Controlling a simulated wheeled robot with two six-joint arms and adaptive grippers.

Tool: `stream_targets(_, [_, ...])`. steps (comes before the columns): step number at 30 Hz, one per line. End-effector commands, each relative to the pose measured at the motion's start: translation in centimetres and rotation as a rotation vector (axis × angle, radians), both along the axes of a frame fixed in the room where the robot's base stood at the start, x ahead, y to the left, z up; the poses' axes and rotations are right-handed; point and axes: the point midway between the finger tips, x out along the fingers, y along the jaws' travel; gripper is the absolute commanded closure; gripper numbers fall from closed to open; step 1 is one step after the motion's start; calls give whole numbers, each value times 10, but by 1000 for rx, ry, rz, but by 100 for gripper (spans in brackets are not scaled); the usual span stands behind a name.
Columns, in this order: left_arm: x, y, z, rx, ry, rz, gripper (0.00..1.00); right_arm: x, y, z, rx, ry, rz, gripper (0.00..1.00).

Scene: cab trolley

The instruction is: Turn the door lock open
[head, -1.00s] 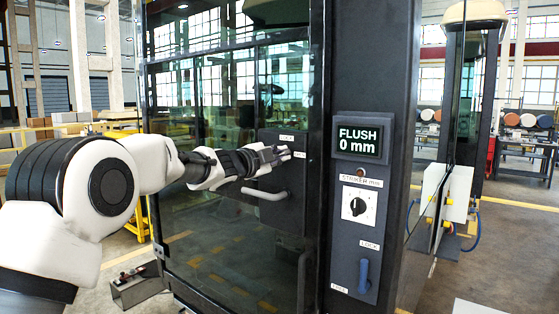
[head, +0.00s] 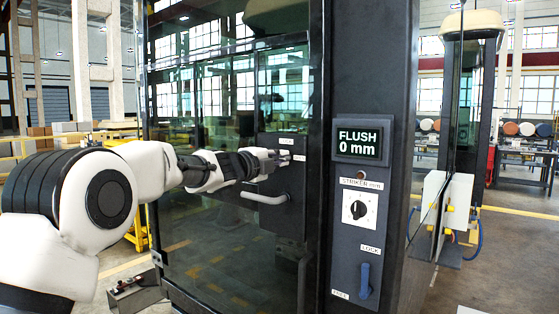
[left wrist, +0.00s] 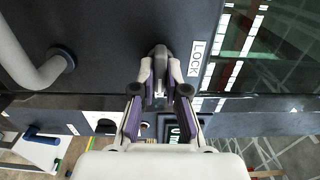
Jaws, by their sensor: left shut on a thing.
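The door lock is a small dark grey turn knob (left wrist: 158,54) on the black lock plate (left wrist: 100,30) of the glass door. In the left wrist view a white LOCK label (left wrist: 195,58) sits beside it. My left gripper (left wrist: 160,76) is shut on the knob, with one finger on each side. In the head view my left gripper (head: 284,157) reaches the lock plate (head: 290,206) from the left and hides the knob. Small labels sit above and to the right of the fingertips. My right gripper is in neither view.
A grey door handle (head: 265,198) sticks out just below my gripper. The dark post to the right carries a display (head: 359,141) reading FLUSH 0 mm, a striker dial (head: 358,208) and a blue lever (head: 364,280) between LOCK and FREE labels.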

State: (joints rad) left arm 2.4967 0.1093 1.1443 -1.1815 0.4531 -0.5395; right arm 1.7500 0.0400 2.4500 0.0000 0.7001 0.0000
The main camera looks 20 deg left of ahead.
Motion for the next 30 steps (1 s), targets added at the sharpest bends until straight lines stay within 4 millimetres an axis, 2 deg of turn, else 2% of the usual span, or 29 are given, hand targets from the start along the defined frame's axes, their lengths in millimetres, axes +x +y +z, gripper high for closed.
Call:
stream_targets(5, [0, 0, -1, 2, 2, 0, 100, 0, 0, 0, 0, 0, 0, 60])
stream_targets(6, [0, 0, -1, 2, 2, 0, 77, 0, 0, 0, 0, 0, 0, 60])
stream_targets(7, [0, 0, -1, 2, 2, 0, 66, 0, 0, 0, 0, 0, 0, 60])
stream_targets(8, [0, 0, -1, 2, 2, 0, 62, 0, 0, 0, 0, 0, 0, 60])
stream_targets(16, [0, 0, 0, -1, 1, 0, 62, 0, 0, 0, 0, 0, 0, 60])
stream_targets(20, [-9, 4, 1, -2, 2, 0, 62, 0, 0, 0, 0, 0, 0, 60])
stream_targets(23, [-26, 10, 1, -3, 2, 1, 62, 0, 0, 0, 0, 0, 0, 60])
stream_targets(30, [-84, 31, 0, -3, 2, 0, 62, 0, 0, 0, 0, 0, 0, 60])
